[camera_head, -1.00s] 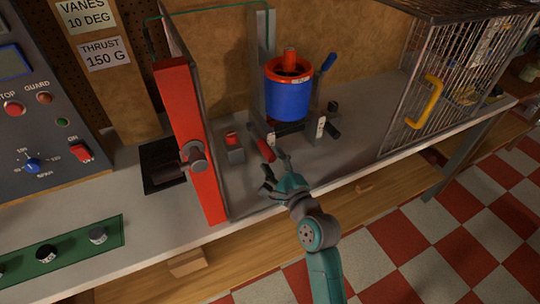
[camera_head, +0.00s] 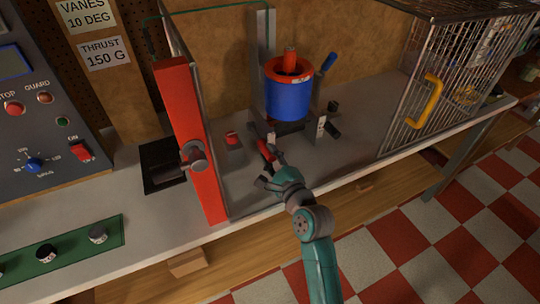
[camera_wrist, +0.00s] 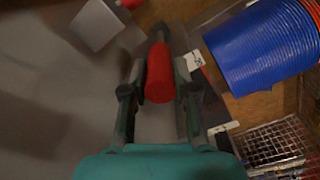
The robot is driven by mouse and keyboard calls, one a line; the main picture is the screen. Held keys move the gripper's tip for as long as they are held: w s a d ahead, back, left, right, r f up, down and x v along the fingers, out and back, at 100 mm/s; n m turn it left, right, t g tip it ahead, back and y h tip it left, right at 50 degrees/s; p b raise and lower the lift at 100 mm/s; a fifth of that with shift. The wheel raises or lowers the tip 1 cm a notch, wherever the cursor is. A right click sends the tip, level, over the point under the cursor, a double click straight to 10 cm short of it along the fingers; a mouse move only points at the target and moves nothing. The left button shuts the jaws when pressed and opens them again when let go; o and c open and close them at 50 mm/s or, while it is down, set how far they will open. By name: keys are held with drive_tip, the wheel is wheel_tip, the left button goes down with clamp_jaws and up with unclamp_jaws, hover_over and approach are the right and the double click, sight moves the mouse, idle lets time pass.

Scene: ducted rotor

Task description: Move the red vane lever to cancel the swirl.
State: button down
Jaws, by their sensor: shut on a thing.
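The red vane lever (camera_head: 266,151) sits low in front of the blue duct with its red-orange rim (camera_head: 288,99). My gripper (camera_head: 267,166) is at the lever's red grip. In the wrist view the red lever grip (camera_wrist: 160,74) lies between the two fingers of my gripper (camera_wrist: 160,90), which is shut on it. The far end of the lever runs up to a dark pivot part. A small white label (camera_wrist: 193,60) stands beside it. The lever's exact angle is hard to read.
A tall red-edged guard panel (camera_head: 190,140) stands to the left. A wire cage with a yellow handle (camera_head: 425,102) stands to the right. A blue-handled lever (camera_head: 328,63) is behind the duct. A control box with signs "VANES 10 DEG" (camera_head: 83,13) and "THRUST 150 G" (camera_head: 105,52) is at the left.

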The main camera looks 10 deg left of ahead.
sight(268, 140)
drive_tip(key=r, duration=0.5)
drive_tip(key=shift+w+a+r, duration=0.25)
drive_tip(key=shift+w+r, duration=0.05)
drive_tip(key=shift+w, duration=0.1)
drive_tip(key=c, duration=0.9)
unclamp_jaws()
drive_tip(key=shift+f, duration=0.1)
drive_tip(key=shift+f, duration=0.15)
drive_tip(key=shift+s+d, duration=0.15)
drive_tip(key=shift+s, duration=0.05)
drive_tip(key=v, duration=1.1)
drive_tip(key=shift+s+d, duration=0.15)
drive_tip(key=shift+s, duration=0.05)
